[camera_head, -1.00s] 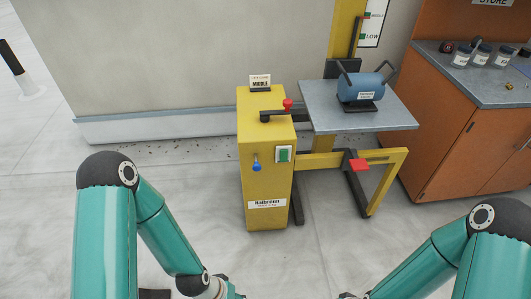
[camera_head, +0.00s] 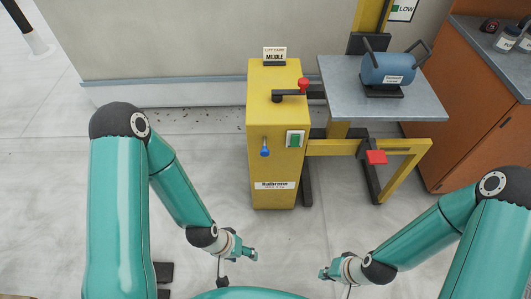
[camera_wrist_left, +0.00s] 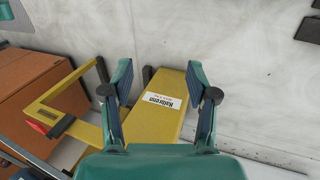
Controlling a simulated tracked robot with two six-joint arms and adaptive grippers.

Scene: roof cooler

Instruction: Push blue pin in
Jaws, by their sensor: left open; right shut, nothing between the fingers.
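The blue pin (camera_head: 265,153) is a small round knob on the front face of the yellow lift cabinet (camera_head: 278,105), left of a green switch (camera_head: 295,139). I cannot tell how far it sticks out. My left gripper (camera_head: 250,254) is open and empty, low in front of the cabinet and apart from it. In the left wrist view its two fingers (camera_wrist_left: 158,90) are spread, with the cabinet's lower front and its label (camera_wrist_left: 160,101) beyond them; the pin is hidden there. My right gripper (camera_head: 324,273) is shut and empty, to the right of the left one.
A crank with a red knob (camera_head: 303,84) sits on the cabinet top by a card reading MIDDLE (camera_head: 274,56). A grey platform (camera_head: 430,102) carries a blue cylinder (camera_head: 392,68). A red pedal-like block (camera_head: 376,157) is on the yellow frame. Floor before the cabinet is clear.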

